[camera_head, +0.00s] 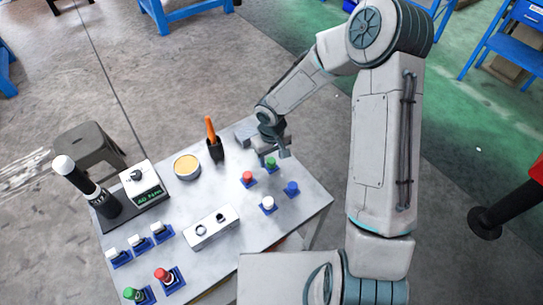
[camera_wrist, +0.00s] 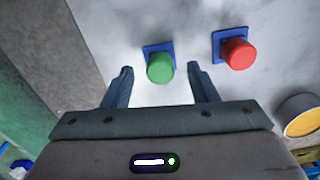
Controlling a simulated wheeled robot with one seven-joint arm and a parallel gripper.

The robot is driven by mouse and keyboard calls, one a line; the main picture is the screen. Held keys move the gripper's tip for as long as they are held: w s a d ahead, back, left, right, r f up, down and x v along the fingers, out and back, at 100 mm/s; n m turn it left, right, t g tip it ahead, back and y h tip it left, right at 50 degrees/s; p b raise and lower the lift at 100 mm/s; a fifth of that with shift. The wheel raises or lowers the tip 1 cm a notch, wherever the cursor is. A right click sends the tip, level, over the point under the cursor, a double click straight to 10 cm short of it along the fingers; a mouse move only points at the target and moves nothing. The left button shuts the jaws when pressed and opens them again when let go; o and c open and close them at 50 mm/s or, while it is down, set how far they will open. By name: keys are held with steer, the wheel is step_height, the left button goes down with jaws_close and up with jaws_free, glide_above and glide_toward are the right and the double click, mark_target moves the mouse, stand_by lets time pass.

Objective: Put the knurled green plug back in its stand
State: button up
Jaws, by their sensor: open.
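A green plug (camera_head: 270,162) stands on a small blue square base near the far right part of the table. In the wrist view the green plug (camera_wrist: 160,68) shows between my two fingers, with its blue base (camera_wrist: 149,49) behind it. My gripper (camera_head: 283,151) is open just above the plug. In the wrist view my gripper (camera_wrist: 160,75) has a finger on each side of it, with gaps; I cannot tell the height left between them. Another green-topped piece (camera_head: 130,294) sits in a blue holder at the near left corner. Knurling is too small to see on either.
A red plug (camera_head: 248,176) stands close beside the green one; it also shows in the wrist view (camera_wrist: 237,53). White (camera_head: 268,202) and blue (camera_head: 292,187) plugs stand nearer. A round tin (camera_head: 187,166), a black cup (camera_head: 215,151) and a grey block (camera_head: 245,132) are nearby.

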mark_target(271, 161)
steer(key=shift+r+p, duration=1.65)
steer(key=shift+r, duration=0.8)
step_height(271, 161, up, 14)
steer(key=b, duration=0.1)
steer(key=s+d+r+m+t, duration=0.1)
steer(key=s+d+r+m, duration=0.1)
steer(key=s, duration=0.4)
steer(key=s+d+r+m+t+b, duration=0.1)
steer(key=s+d+r, duration=0.4)
steer(key=s+d, duration=0.1)
steer(key=s+d+r+m+t, duration=0.1)
steer(key=s+d+r+m, duration=0.1)
steer(key=s+d+r, duration=0.2)
steer(key=s+d, duration=0.1)
steer(key=s, duration=0.2)
steer(key=shift+d+m+t, duration=0.3)
steer(key=shift+d+t, duration=0.05)
steer(key=shift+t, duration=0.05)
